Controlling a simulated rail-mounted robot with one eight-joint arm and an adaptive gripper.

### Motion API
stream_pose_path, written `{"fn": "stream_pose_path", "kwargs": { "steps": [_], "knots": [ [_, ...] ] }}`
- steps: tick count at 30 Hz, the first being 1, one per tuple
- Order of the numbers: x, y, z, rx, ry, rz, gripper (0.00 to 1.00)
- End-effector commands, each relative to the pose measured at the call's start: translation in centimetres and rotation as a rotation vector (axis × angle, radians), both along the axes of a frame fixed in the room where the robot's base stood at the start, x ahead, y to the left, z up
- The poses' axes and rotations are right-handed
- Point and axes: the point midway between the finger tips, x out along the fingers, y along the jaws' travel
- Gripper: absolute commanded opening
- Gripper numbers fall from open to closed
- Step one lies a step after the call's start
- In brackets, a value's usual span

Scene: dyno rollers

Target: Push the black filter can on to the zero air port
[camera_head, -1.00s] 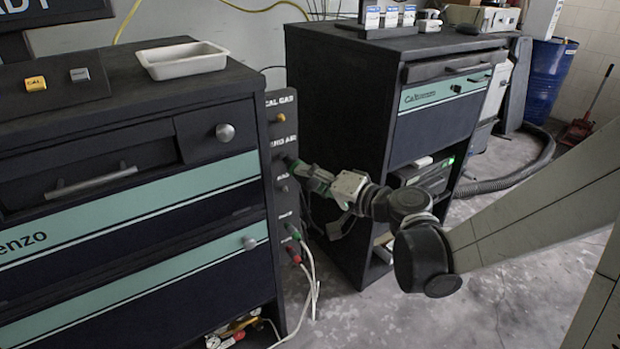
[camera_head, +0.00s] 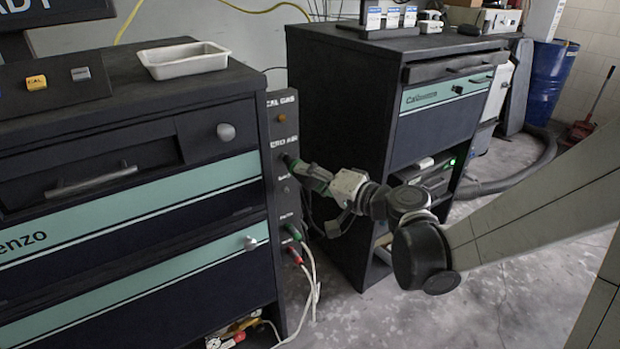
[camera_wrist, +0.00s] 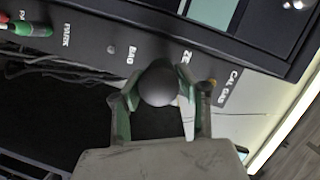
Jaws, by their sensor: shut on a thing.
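The black filter can (camera_wrist: 158,84) is a rounded dark can between the two green-edged fingers of my gripper (camera_wrist: 160,99) in the wrist view. My gripper is shut on its sides. In the head view my gripper (camera_head: 309,173) reaches left to the side panel, and a dark bit of the can (camera_head: 289,160) shows against the panel, just under the ZERO AIR label (camera_head: 285,143). The zero air port itself is hidden behind the can. I cannot tell whether the can is seated on it or only touching.
The panel (camera_head: 278,218) has a brass CAL GAS fitting (camera_head: 281,118) above and a small grey port (camera_head: 286,189) below. Green (camera_head: 293,231) and red (camera_head: 295,255) connectors with hoses sit lower. A second dark cabinet (camera_head: 340,120) stands close behind my gripper.

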Motion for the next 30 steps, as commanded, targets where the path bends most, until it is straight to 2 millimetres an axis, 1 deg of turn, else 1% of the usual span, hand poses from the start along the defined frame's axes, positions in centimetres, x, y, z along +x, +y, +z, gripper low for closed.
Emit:
{"fn": "stream_pose_path", "kwargs": {
  "steps": [17,18,21,22,30],
  "knots": [
    [0.66,0.36,0.01,0.000,0.000,0.000,0.05],
    [0.63,0.35,0.01,0.000,0.000,-0.001,0.38],
    [0.62,0.34,0.02,0.000,0.000,0.000,0.51],
    [0.62,0.35,0.02,0.000,0.000,0.000,0.55],
    [0.56,0.28,0.02,0.000,0.000,0.000,0.55]
  ]
}}
